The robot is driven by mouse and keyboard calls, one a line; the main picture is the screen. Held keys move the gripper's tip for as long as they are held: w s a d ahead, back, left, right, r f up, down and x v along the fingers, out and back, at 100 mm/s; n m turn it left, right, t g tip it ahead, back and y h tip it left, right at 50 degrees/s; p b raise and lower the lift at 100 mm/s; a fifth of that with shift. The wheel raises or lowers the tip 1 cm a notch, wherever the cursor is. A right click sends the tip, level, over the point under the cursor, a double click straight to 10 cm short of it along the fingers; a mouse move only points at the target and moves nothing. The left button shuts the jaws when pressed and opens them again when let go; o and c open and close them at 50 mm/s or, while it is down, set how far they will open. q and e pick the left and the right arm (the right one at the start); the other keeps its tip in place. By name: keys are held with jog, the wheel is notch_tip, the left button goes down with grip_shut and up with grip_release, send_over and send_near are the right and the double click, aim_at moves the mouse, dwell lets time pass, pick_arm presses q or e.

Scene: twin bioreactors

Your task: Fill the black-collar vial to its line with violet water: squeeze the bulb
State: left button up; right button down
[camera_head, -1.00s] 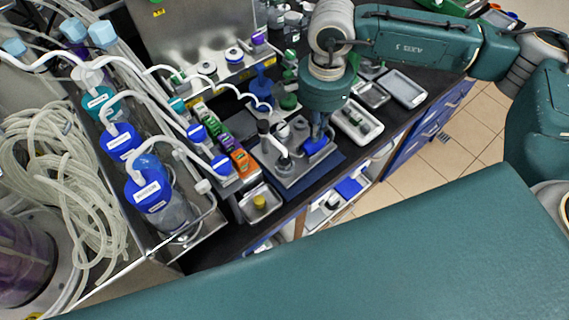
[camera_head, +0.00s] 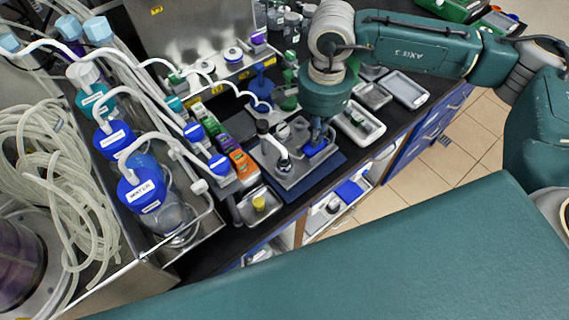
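A small upright piece with a dark collar (camera_head: 283,163), possibly the black-collar vial, stands on the plate left of the gripper. Its line and any liquid level are too small to see. My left gripper is out of view.
A small metal tray (camera_head: 245,214) with a yellow-topped item (camera_head: 259,203) lies left of the stand. Blue-capped bottles with white tubes (camera_head: 141,190) fill the left. A white tray (camera_head: 372,134) and a grey tray (camera_head: 404,87) lie to the right. An orange rack block (camera_head: 243,164) is close by.

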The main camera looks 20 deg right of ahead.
jog(key=shift+r+p, duration=0.5)
jog(key=shift+r, duration=1.1)
jog(key=shift+f, duration=0.15)
jog(key=shift+f+b, duration=0.9)
jog(key=shift+b, duration=0.2)
jog(key=shift+f+b, duration=0.75)
jog(key=shift+b, duration=0.1)
jog(key=shift+r, duration=0.2)
jog(key=shift+r+p, duration=0.6)
jog(key=shift+r, duration=0.95)
jog(key=shift+f, duration=0.15)
